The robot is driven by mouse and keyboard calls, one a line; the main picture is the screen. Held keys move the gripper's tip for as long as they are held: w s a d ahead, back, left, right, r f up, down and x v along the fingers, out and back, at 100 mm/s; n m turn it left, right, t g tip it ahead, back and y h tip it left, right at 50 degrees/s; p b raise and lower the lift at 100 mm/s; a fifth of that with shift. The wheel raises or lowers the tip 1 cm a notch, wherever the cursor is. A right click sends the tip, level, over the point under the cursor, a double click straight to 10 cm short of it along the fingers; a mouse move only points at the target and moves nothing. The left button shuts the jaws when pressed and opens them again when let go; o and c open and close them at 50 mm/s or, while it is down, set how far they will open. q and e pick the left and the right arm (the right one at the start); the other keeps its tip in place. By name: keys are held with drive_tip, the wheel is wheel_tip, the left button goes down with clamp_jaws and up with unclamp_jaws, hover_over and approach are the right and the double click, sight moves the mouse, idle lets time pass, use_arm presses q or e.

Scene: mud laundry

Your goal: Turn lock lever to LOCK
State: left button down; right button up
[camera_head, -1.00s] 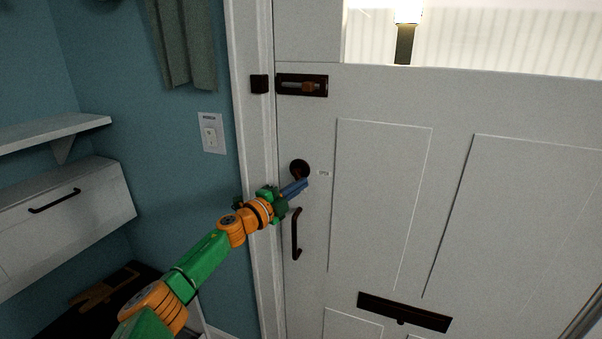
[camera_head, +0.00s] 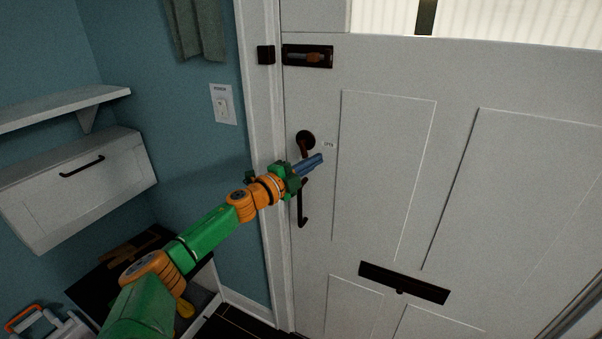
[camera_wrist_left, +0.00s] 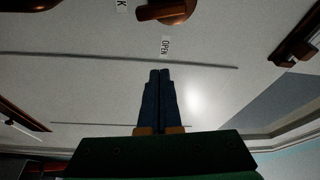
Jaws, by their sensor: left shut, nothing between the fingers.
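The lock lever (camera_head: 304,151) is dark brown and hangs down from a round rose (camera_head: 306,138) on the white door. In the left wrist view the lever (camera_wrist_left: 150,13) shows at the top edge, partly cut off. A label reading OPEN (camera_wrist_left: 165,46) sits between it and my fingertips, and a label ending in K (camera_wrist_left: 121,4) is at the top edge. My left gripper (camera_head: 320,158) is shut and empty, just right of and below the lever. Its blue fingers (camera_wrist_left: 160,73) point at the door; I cannot tell whether they touch anything. My right gripper is out of view.
A vertical pull handle (camera_head: 302,204) is just below my left gripper. A slide bolt (camera_head: 307,57) is above the lock, and a mail slot (camera_head: 403,283) is lower right.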

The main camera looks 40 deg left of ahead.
use_arm(q)
drive_tip(key=s+a+f+b, duration=0.1)
drive_tip(key=s+a+b, duration=0.1)
drive_tip(key=s, duration=0.5)
drive_tip(key=shift+a+b, duration=0.2)
drive_tip(key=shift+b, duration=0.15)
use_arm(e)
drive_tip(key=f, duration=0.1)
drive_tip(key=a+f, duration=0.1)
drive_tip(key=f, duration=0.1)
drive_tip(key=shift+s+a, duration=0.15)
